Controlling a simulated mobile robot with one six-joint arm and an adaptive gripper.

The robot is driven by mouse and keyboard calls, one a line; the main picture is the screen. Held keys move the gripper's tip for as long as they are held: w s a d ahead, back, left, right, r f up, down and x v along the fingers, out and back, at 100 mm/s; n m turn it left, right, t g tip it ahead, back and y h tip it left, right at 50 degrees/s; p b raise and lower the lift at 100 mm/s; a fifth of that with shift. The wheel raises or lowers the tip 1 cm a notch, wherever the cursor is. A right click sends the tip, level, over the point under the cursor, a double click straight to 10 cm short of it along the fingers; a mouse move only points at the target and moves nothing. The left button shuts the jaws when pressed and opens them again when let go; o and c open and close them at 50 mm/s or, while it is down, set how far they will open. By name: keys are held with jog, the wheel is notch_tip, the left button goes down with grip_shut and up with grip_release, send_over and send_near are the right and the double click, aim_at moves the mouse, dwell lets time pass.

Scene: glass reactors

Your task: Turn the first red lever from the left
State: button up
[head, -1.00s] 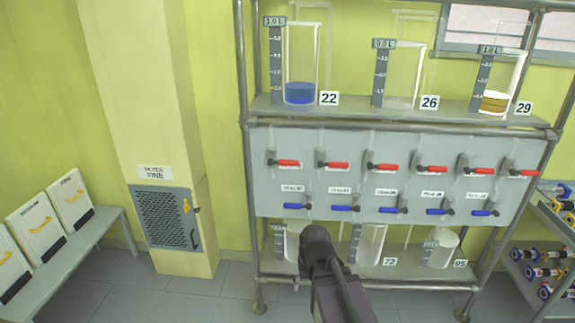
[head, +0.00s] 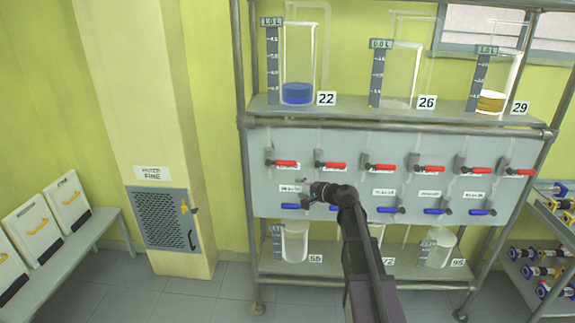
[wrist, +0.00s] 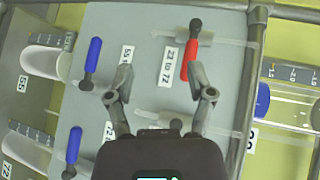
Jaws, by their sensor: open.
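The first red lever from the left (head: 286,164) sits on the upper row of the grey valve panel (head: 400,146), its handle pointing right. It also shows in the wrist view (wrist: 190,58), upper right of centre. My gripper (head: 314,187) is in front of the panel, below and slightly right of this lever in the head view. In the wrist view my gripper (wrist: 162,82) is open, with nothing between its fingers. Its right finger looks close to the red handle's end; contact cannot be told. A white label lies between the fingers' directions.
More red levers (head: 380,168) continue rightward. Blue levers (head: 290,206) form the lower row; the first also shows in the wrist view (wrist: 93,55). A blue-filled vessel (head: 298,92) stands above, and a lower vessel (head: 294,243) below. My arm hides part of the panel.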

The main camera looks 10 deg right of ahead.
aim_at(290, 165)
jog(key=w+d+r+m+t, duration=0.2)
jog(key=w+d+r+m, duration=0.1)
jog(key=w+d, duration=0.1)
jog(key=shift+d+t+h, duration=0.3)
jog(key=shift+d+t, duration=0.1)
jog(key=shift+w, duration=0.1)
jog(key=b+x, duration=0.1)
jog(key=x, duration=1.2)
jog(key=shift+w+a, duration=0.2)
grip_shut()
